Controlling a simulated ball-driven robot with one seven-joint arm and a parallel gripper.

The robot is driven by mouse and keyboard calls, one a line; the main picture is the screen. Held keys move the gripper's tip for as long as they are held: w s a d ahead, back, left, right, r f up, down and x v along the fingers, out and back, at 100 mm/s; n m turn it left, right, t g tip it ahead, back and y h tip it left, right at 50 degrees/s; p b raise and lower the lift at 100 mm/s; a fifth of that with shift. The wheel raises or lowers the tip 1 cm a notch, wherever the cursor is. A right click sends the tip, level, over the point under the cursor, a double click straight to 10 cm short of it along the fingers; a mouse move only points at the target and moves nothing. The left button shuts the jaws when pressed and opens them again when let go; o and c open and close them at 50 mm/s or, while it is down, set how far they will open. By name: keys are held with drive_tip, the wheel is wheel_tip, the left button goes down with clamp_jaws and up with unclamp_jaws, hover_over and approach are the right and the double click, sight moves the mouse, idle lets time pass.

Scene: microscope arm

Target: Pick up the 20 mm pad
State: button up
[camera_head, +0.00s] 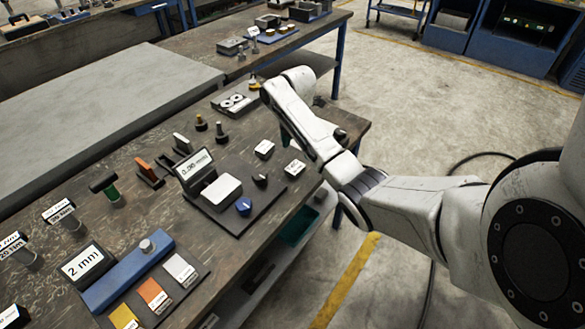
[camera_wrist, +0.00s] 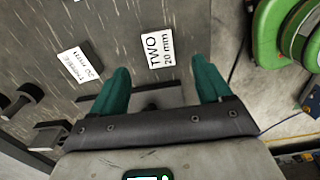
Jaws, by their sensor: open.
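In the wrist view, a small white block labelled "TWO 20 mm" (camera_wrist: 158,47) lies on the dark tabletop, ahead of and between my gripper's two teal fingers. My gripper (camera_wrist: 160,66) is open, its fingers wide apart, with nothing held. A second white labelled block (camera_wrist: 80,62) lies to the left, outside the left finger; its smaller line seems to read 20 mm too, but its upper word is unclear. In the head view, two small white blocks (camera_head: 264,149) and (camera_head: 294,168) lie near the bench's right edge; their labels are too small to read.
The wooden bench (camera_head: 225,255) holds a dark tray with a display (camera_head: 195,168), a blue knob (camera_head: 243,205), several small posts and a blue bar (camera_head: 128,275). In the wrist view, the bench edge and floor lie right, with a green object (camera_wrist: 275,30) at upper right.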

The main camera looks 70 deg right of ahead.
sight(295, 167)
drive_tip(key=f, duration=0.8)
drive_tip(key=shift+w+a+p, duration=0.15)
drive_tip(key=shift+a+p, duration=0.05)
drive_tip(key=shift+p, duration=0.2)
drive_tip(key=shift+c, duration=0.3)
drive_tip(key=c, duration=1.3)
clamp_jaws()
drive_tip(key=shift+r, duration=0.15)
